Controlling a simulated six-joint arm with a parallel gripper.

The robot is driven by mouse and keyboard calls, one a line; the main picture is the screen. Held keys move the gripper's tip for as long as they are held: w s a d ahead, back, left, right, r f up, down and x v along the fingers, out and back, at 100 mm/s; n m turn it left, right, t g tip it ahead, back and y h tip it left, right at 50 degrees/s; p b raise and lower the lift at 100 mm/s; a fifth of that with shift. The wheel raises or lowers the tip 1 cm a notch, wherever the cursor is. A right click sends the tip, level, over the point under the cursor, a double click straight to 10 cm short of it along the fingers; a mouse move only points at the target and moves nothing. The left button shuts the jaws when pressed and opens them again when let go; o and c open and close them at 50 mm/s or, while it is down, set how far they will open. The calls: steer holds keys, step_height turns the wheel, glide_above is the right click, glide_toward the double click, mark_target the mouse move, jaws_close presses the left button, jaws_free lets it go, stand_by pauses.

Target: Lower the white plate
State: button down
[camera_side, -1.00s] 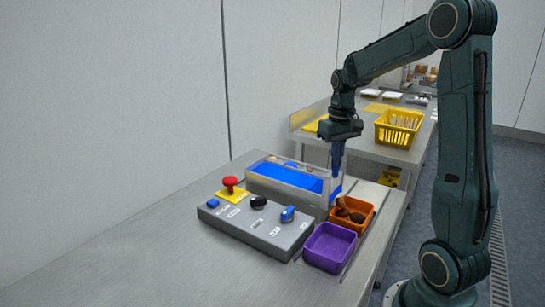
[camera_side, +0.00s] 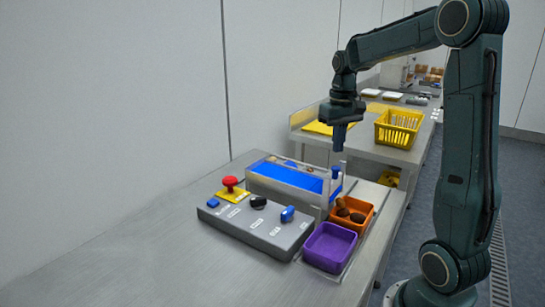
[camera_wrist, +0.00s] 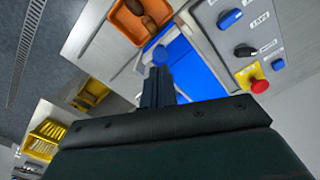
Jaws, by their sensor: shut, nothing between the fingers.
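A blue belt (camera_side: 290,175) runs between pale side walls, with a round blue knob (camera_side: 336,172) at its right end. Pale upright parts stand around the knob; I cannot clearly tell the white plate from the frame there. My gripper (camera_side: 339,151) points down just above the knob, apart from it, with its fingers together and empty. In the wrist view the shut fingers (camera_wrist: 157,70) lie in front of the blue knob (camera_wrist: 160,55) and cover part of the belt end.
An orange bin (camera_side: 371,208) with several brown dates and a purple bin (camera_side: 314,261) stand to the right of the belt. A grey control box (camera_side: 245,227) with a red button (camera_side: 230,182) and knobs is in front. A yellow basket (camera_side: 398,127) stands on the back table.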

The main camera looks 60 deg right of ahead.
step_height(320, 180, up, 3)
steer(key=shift+f, duration=0.15)
stand_by(0.3)
steer(key=s+a+r+n+t+h, duration=0.1)
steer(key=s+a+n, duration=0.1)
steer(key=a, duration=0.5)
steer(key=s+a+r+n+t, duration=0.1)
steer(key=s+a+r+t, duration=0.1)
steer(key=a, duration=0.5)
steer(key=s+a+f+n+t+y, duration=0.1)
steer(key=s+a+f+n+t, duration=0.1)
steer(key=s+a, duration=0.6)
steer(key=shift+s+a+f+n+t, duration=0.3)
steer(key=shift+s+a+f+n, duration=0.15)
steer(key=shift+f, duration=0.25)
steer(key=shift+w, duration=0.1)
